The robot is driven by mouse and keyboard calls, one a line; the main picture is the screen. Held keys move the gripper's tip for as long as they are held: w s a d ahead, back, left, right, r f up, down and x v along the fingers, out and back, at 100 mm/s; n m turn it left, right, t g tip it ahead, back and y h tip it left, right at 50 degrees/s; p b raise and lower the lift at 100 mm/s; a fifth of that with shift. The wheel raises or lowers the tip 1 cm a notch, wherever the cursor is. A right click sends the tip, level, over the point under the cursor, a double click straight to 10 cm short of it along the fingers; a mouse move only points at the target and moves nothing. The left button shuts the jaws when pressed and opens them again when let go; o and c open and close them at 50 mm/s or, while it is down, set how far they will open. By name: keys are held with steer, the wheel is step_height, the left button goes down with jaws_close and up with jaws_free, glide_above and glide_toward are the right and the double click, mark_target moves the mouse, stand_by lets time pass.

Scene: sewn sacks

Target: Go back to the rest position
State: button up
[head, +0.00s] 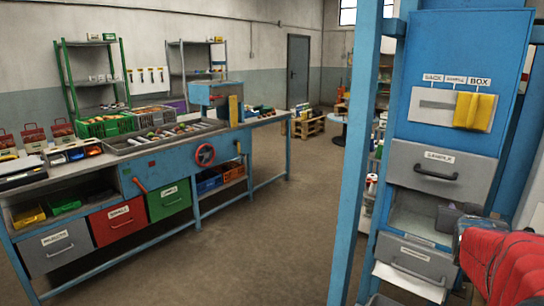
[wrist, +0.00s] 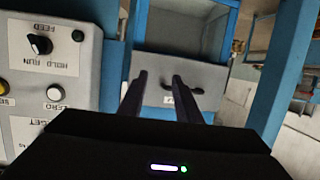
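My gripper (head: 456,217) is at the lower right of the head view, in front of the open bay below the sample drawer (head: 437,172) of the blue cabinet (head: 455,75). My red-covered arm comes in from the right edge. In the wrist view my gripper's two dark fingers (wrist: 160,82) stand apart with nothing between them. The fingers overlap the drawer front in the picture; I cannot tell any contact.
A control panel (wrist: 52,75) with knobs and buttons stands close at left in the wrist view. A blue post (head: 357,150) rises left of the cabinet. A yellow selector handle (head: 474,110) sits on its front. A long workbench (head: 225,128) stands at left; the floor between is clear.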

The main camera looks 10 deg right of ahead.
steer(key=s+a+f+n+g+y, duration=0.25)
steer(key=a+f, duration=0.35)
steer(key=a, duration=0.5)
steer(key=s+a+f+n+g+y, duration=0.15)
steer(key=s+a+f+y, duration=0.35)
steer(key=a, duration=0.6)
steer(key=s+a+n+y, duration=0.1)
steer(key=s+a+n, duration=0.1)
steer(key=a, duration=0.9)
steer(key=s+a+n+y, duration=0.2)
steer(key=s+a+n, duration=0.1)
steer(key=a, duration=0.8)
steer(key=shift+s+a+f+g, duration=0.25)
steer(key=shift+s+g, duration=0.15)
steer(key=shift+s, duration=0.2)
steer(key=shift+d, duration=0.1)
